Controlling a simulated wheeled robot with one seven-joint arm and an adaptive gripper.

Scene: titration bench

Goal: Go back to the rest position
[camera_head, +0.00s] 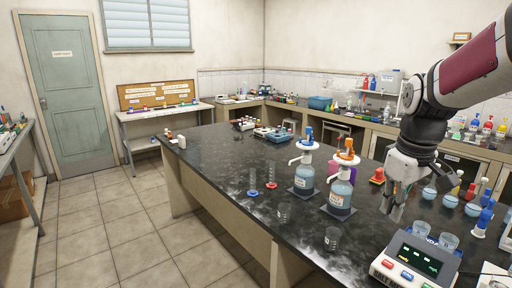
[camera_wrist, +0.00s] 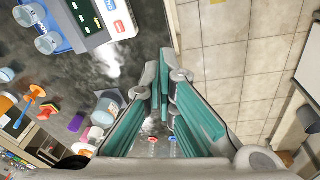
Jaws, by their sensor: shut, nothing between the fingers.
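My gripper (camera_head: 396,208) hangs pointing down over the right part of the dark bench, behind the titration device with a green display (camera_head: 414,262). In the wrist view my gripper (camera_wrist: 166,76) has its teal-lined fingers drawn together at the tips, with nothing seen between them. The device (camera_wrist: 92,18) lies at the upper left of that view, apart from the fingers. No rest position is marked in either view.
Two pump bottles, one blue-topped (camera_head: 304,176) and one orange-topped (camera_head: 341,191), stand left of my gripper. Clear beakers (camera_head: 332,238) stand near the front edge of the black bench (camera_head: 215,165). Round-bottom flasks stand at right. Tiled floor (camera_head: 120,225) is open at left.

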